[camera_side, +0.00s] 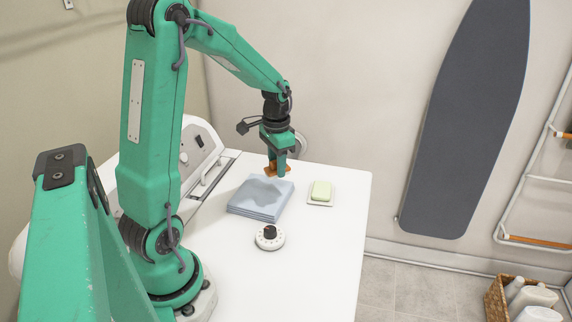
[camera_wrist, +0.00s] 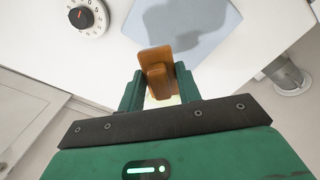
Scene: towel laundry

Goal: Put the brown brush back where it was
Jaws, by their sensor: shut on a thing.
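The brown brush (camera_side: 277,170) is between the fingers of my gripper (camera_side: 277,160) in the side view, above the far part of the white top. In the wrist view the brush (camera_wrist: 156,62) shows as a brown block between the green fingers of my gripper (camera_wrist: 158,85). My gripper is shut on it. The brush appears raised, with the folded blue towel (camera_side: 260,198) in front of it in the side view. The towel also shows in the wrist view (camera_wrist: 205,22), with a darker patch on it. The brush's underside is hidden.
A yellow-green bar on a white dish (camera_side: 320,202) sits right of the towel. A white dial timer (camera_side: 269,238) stands in front of it. A white machine panel (camera_side: 200,150) is at the back left. The white top (camera_side: 325,270) is clear at front right.

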